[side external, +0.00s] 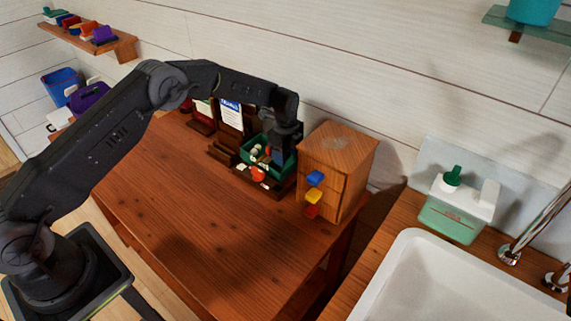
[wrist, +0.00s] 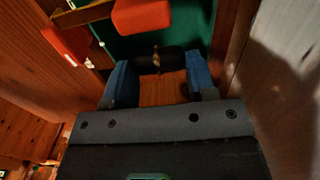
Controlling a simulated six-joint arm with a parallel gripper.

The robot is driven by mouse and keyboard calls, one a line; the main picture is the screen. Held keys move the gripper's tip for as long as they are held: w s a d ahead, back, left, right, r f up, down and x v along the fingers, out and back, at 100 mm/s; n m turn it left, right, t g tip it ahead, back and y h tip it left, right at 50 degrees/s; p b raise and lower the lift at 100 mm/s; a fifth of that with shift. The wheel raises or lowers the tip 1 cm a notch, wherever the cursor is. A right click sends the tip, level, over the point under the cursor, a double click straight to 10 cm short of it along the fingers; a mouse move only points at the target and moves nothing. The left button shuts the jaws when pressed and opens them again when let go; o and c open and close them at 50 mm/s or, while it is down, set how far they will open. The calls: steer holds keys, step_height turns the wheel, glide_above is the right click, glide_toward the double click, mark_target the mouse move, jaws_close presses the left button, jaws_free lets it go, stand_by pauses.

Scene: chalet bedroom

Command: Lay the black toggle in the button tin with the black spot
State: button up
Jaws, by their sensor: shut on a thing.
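My gripper (wrist: 159,64) has its blue fingers shut on a dark piece, the black toggle (wrist: 172,61), which lies across between the fingertips with a small brown spot in its middle. In the side view my gripper (side external: 280,154) points down over the right part of a green tray (side external: 246,158) holding several small pale, red and dark pieces. A green surface (wrist: 196,25) lies beyond the fingertips in the wrist view. I cannot make out a tin with a black spot in either view. The toggle is hidden in the side view.
A wooden drawer box (side external: 345,158) with blue, yellow and red knobs stands close to the right of my gripper. A red block (wrist: 142,15) shows near the fingertips. Dark stands with cards (side external: 231,113) are behind left. The front of the wooden table (side external: 210,225) is clear.

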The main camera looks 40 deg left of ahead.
steer(key=shift+o, duration=0.3)
step_height(320, 180, down, 4)
steer(key=shift+s+r, duration=0.1)
steer(key=shift+s, duration=0.05)
steer(key=shift+f, duration=0.25)
steer(key=shift+c, duration=0.3)
steer(key=shift+s, duration=0.1)
steer(key=shift+c, duration=1.4)
steer(key=o, duration=1.1)
steer(key=shift+o, duration=0.3)
steer(key=shift+r, duration=0.5)
steer(key=r, duration=1.2)
steer(key=shift+w, duration=0.2)
steer(key=s+r+n+t, duration=0.1)
steer(key=s+r+n, duration=0.3)
steer(key=s+r, duration=0.5)
steer(key=s+r+n+t, duration=0.2)
steer(key=s+r+n, duration=0.4)
steer(key=r, duration=0.5)
steer(key=s+n+t, duration=0.2)
steer(key=s+n, duration=0.6)
steer(key=s, duration=1.5)
steer(key=shift+a+f+t, duration=0.25)
steer(key=shift+t, duration=0.05)
